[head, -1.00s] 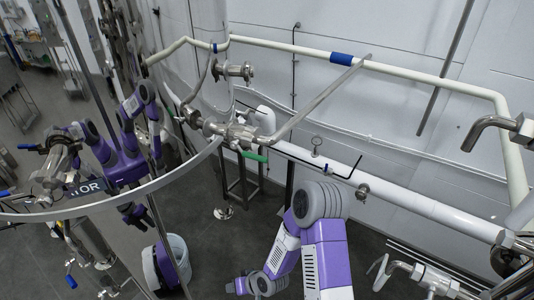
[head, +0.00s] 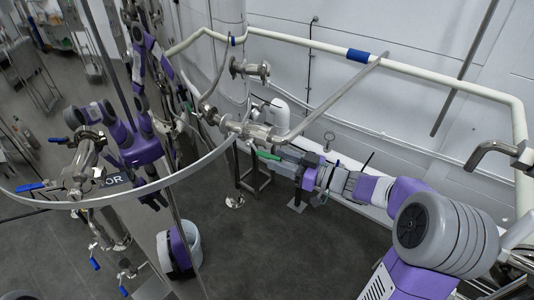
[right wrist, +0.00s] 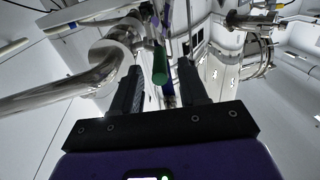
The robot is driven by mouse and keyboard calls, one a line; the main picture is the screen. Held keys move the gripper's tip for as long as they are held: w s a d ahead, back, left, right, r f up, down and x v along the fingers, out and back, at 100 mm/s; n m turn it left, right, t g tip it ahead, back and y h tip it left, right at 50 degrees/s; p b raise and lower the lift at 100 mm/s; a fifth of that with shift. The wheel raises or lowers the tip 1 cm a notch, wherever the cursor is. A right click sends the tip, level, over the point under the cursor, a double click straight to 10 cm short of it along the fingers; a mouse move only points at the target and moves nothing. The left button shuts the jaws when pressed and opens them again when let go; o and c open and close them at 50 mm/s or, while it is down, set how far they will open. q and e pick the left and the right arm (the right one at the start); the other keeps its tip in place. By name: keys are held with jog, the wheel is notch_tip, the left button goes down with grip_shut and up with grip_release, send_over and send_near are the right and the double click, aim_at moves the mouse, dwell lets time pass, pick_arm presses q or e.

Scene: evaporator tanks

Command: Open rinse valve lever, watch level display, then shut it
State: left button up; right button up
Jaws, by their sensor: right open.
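The rinse valve lever has a green handle (head: 266,155) below the steel valve body (head: 243,131) in the head view. My right gripper (head: 281,158) is at the handle's right end, with the arm reaching in from the right. I cannot make out a level display.
A white pipe with a blue band (head: 358,56) runs along the wall. A slanted steel pipe (head: 335,96) rises right of the valve. The floor (head: 290,250) below the arm is clear.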

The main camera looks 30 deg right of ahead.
aim_at(259, 153)
jog(key=shift+x, duration=2.4)
jog(key=shift+c, duration=0.2)
grip_shut()
